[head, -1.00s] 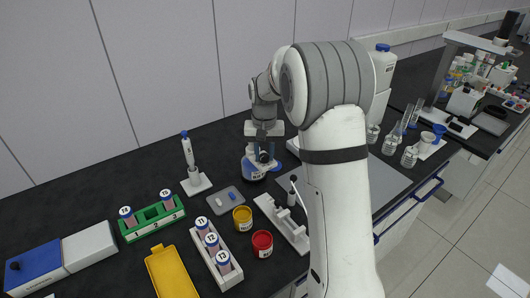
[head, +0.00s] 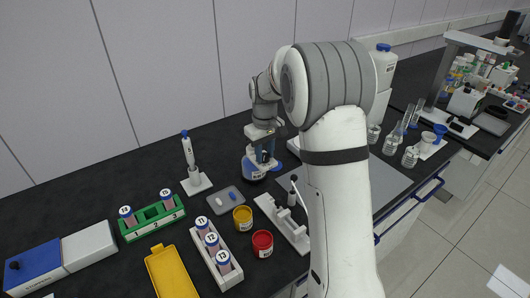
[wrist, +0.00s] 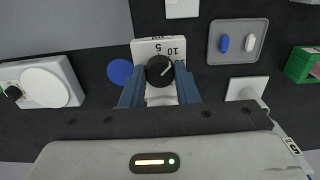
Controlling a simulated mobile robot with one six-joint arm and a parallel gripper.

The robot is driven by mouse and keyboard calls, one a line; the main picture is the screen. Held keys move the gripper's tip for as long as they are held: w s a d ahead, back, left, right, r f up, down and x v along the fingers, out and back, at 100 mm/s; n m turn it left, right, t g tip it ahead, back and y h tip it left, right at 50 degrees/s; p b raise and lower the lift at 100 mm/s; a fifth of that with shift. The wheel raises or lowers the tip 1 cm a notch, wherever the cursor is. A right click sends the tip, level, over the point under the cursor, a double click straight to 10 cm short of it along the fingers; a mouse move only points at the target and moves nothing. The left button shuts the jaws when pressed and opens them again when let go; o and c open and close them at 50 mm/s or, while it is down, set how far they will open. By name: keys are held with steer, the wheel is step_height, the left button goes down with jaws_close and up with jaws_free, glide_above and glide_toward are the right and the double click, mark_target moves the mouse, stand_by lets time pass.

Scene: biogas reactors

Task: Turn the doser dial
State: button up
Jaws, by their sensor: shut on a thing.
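The doser is a bottle with a blue body (head: 253,169) standing at the back of the black bench, partly hidden by my gripper. The wrist view shows its white scale plate (wrist: 145,48) with the marks 5 and 10. In the head view my gripper (head: 264,157) is over the doser from above.
A pipette on a white stand (head: 196,182) and a grey tray (head: 226,203) with capsules stand left of the doser. Yellow (head: 242,221) and red (head: 262,246) jars and a white rack (head: 285,226) are in front. A tall white bottle (head: 383,62) stands behind my arm.

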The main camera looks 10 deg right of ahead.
mark_target(265, 156)
steer(key=shift+n, duration=0.5)
steer(key=o, duration=1)
steer(key=shift+c, duration=0.2)
steer(key=shift+r, duration=3.95)
